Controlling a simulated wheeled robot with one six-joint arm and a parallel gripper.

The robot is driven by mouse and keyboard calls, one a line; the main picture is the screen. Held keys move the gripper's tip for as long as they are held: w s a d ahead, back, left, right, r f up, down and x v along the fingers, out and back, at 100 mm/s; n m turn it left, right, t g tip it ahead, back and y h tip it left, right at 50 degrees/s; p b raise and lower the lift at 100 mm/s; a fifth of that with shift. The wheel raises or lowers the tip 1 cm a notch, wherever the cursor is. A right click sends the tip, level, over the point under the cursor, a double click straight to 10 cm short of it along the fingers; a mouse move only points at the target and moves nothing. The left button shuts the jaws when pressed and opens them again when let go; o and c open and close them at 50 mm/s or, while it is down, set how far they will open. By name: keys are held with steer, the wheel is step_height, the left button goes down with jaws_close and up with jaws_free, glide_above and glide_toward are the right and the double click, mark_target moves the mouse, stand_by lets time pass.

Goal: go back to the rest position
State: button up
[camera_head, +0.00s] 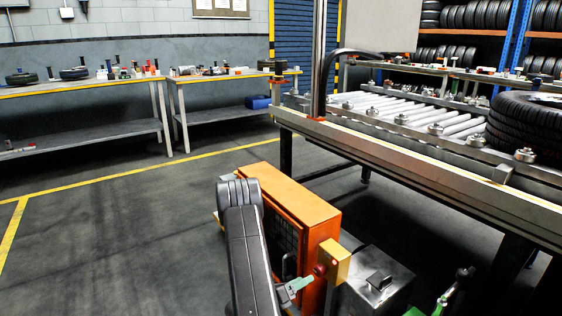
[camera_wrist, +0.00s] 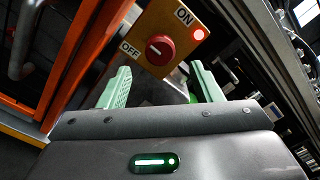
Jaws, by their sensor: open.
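My gripper (camera_wrist: 159,88) is open, with its two pale green fingers apart and nothing between them in the wrist view. Beyond the fingers is a yellow switch box (camera_wrist: 160,22) with a red rotary knob (camera_wrist: 160,50), ON and OFF labels and a lit red lamp. In the head view my gripper (camera_head: 298,285) is low in the middle, close beside the yellow switch box (camera_head: 335,262) on the orange cabinet (camera_head: 290,205). I cannot tell whether a finger touches the knob.
A roller conveyor (camera_head: 400,160) with stacked tyres (camera_head: 520,125) stands at the right, its metal frame near the cabinet. A metal box (camera_head: 375,285) is right of the switch box. Workbenches (camera_head: 90,88) line the back wall. The floor (camera_head: 110,230) at left is clear.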

steer(key=shift+b+x, duration=0.5)
steer(key=shift+x, duration=2.6)
steer(key=shift+a, duration=0.1)
steer(key=p+v, duration=0.3)
steer(key=v, duration=1.1)
steer(key=b+x, duration=0.3)
steer(key=x, duration=1.1)
steer(key=shift+w+d, duration=0.1)
steer(key=shift+d, duration=0.25)
steer(key=shift+a+f+m+b, duration=0.1)
steer(key=shift+a+m+b, duration=0.15)
steer(key=shift+m+b, duration=0.65)
steer(key=m+b, duration=0.2)
steer(key=m, duration=0.1)
steer(key=shift+m, duration=0.3)
steer(key=p, duration=0.3)
glide_toward(317, 274)
steer(key=v, duration=0.5)
steer(key=shift+s+d+r+m+g+h, duration=0.15)
steer(key=shift+s+d+r+m+g, duration=0.25)
steer(key=shift+d, duration=0.2)
steer(key=shift+s+d+r+m+g+h, duration=0.15)
steer(key=shift+s+d+r+m+g, duration=0.25)
steer(key=shift+d, duration=0.25)
